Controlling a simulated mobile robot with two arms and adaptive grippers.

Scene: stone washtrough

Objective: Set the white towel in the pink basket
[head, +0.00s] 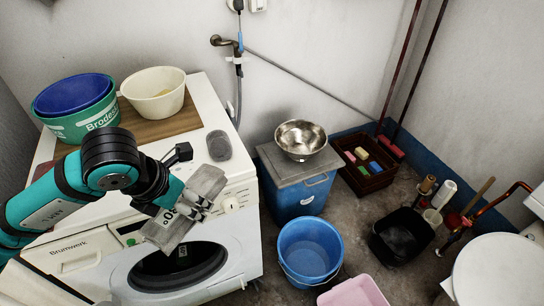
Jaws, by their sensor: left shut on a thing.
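My left gripper (190,208) comes in from the left and is shut on the white towel (206,183), which looks greyish and folded. The towel sticks out on both sides of the fingers, and its middle is hidden by them. Gripper and towel are in front of the washing machine's upper front, above its round door. The pink basket (353,293) is low in the picture, to the right of the gripper and well apart from it. The bottom edge of the picture cuts it off. My right gripper is not in view.
A blue bucket (310,250) stands between the washing machine (75,255) and the basket. Behind it, a blue box (297,195) carries a metal bowl (301,137). A black bucket (400,238) and a white round top (498,272) are to the right. Basins stand on the machine.

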